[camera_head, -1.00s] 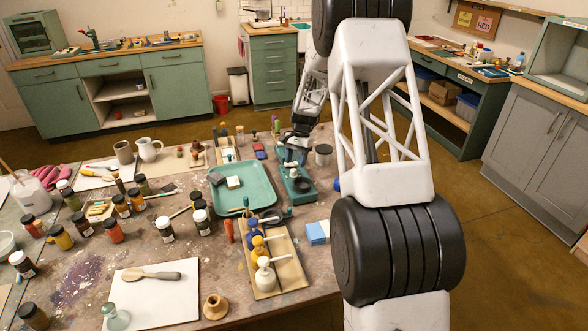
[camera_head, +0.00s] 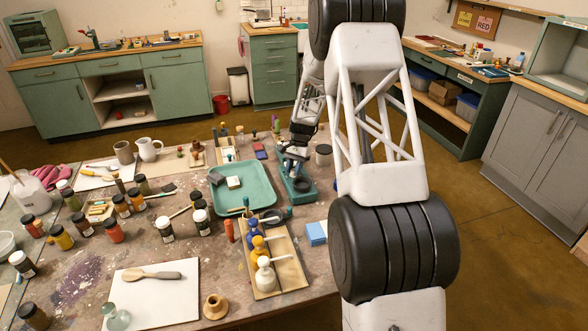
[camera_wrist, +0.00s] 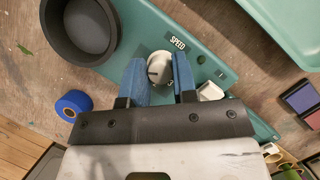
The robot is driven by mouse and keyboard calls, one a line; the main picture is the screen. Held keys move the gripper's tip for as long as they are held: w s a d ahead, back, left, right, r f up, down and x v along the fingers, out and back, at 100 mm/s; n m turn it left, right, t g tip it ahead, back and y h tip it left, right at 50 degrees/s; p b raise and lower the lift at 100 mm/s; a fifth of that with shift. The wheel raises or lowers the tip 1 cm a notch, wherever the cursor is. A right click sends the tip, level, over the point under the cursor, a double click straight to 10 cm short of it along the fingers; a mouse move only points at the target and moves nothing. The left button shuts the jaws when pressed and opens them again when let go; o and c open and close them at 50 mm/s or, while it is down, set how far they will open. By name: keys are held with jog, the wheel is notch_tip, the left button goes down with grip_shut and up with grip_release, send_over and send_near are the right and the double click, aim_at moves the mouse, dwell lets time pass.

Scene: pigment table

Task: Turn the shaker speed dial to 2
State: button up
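The speed dial (camera_wrist: 159,70) is a small whitish knob beside the "SPEED" label on the teal shaker (camera_wrist: 205,62) in the wrist view. A dark line marks the knob's face, and a small figure, perhaps a 3, shows by its lower right edge. My gripper (camera_wrist: 160,78) has its two blue fingers on either side of the knob, very close to it. I cannot tell whether they touch it. In the head view the shaker (camera_head: 297,187) stands at the table's right side, and my gripper (camera_head: 299,140) is at its far end. The dial is not distinguishable there.
A dark round cup (camera_wrist: 82,28) sits on the shaker left of the dial. A blue tape roll (camera_wrist: 73,103) lies on the table beside it. A teal tray (camera_head: 256,184) lies left of the shaker.

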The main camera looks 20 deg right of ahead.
jog(key=shift+n, duration=0.3)
jog(key=n+g+h, duration=0.1)
jog(key=n, duration=0.2)
jog(key=n+h, duration=0.1)
jog(key=n, duration=0.1)
jog(key=n+h, duration=0.1)
jog(key=n, duration=0.1)
jog(key=shift+w+a+n, duration=0.1)
jog(key=shift+a+n, duration=0.05)
jog(key=shift+n, duration=0.25)
jog(key=n+h, duration=0.1)
jog(key=n, duration=0.2)
jog(key=shift+n, duration=0.3)
jog(key=shift+n+t+h, duration=0.3)
jog(key=shift+n+h, duration=0.5)
jog(key=shift+n, duration=1.1)
jog(key=o, duration=0.9)
jog(key=shift+c, duration=0.2)
jog(key=shift+r, duration=0.1)
